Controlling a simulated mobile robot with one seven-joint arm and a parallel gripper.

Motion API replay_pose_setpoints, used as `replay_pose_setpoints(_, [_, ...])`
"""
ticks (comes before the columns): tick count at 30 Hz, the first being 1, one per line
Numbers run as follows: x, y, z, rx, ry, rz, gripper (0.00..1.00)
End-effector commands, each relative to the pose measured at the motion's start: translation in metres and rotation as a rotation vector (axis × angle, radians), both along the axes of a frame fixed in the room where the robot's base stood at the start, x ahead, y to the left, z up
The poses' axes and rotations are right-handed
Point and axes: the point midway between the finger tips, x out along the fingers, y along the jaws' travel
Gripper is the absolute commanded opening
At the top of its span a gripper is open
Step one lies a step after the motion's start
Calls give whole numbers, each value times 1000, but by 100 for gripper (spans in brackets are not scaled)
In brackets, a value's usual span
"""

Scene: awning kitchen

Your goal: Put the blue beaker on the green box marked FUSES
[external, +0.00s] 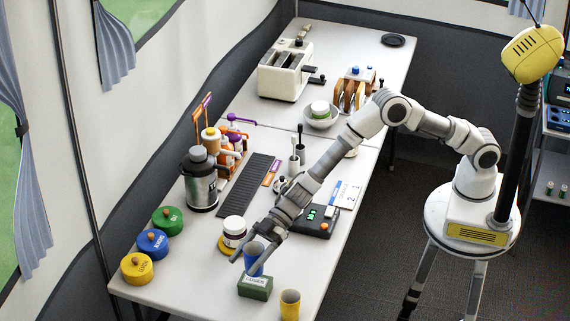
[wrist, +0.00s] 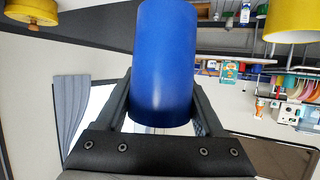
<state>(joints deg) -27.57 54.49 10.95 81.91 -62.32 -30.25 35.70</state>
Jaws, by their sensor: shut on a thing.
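The blue beaker (external: 256,266) is between the fingers of my gripper (external: 246,259), which is shut on it. It is directly above the green box marked FUSES (external: 255,288), near the table's front end. Its base is at or very close to the box top; I cannot tell whether they touch. In the wrist view the blue beaker (wrist: 165,60) fills the space between both fingers of my gripper (wrist: 162,115). The green box is not visible there.
A yellow cup (external: 290,306) stands just right of the box. A white jar (external: 234,231) stands behind it. Yellow, blue and green round tins (external: 137,268) line the left edge. A dark scale (external: 310,222) lies behind to the right.

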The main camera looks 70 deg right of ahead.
Motion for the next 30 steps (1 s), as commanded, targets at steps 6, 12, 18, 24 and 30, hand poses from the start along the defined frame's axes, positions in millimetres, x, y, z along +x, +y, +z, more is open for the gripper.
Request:
replay_pose_setpoints(6, [0, 0, -33, -1, 0, 0, 16])
replay_pose_setpoints(12, [0, 0, -34, 1, 0, 1, 16])
replay_pose_setpoints(18, [0, -1, -39, 0, 1, 0, 16])
replay_pose_setpoints(24, [0, -1, -38, 0, 0, 0, 100])
replay_pose_setpoints(30, [0, -1, -38, 0, 0, 0, 100])
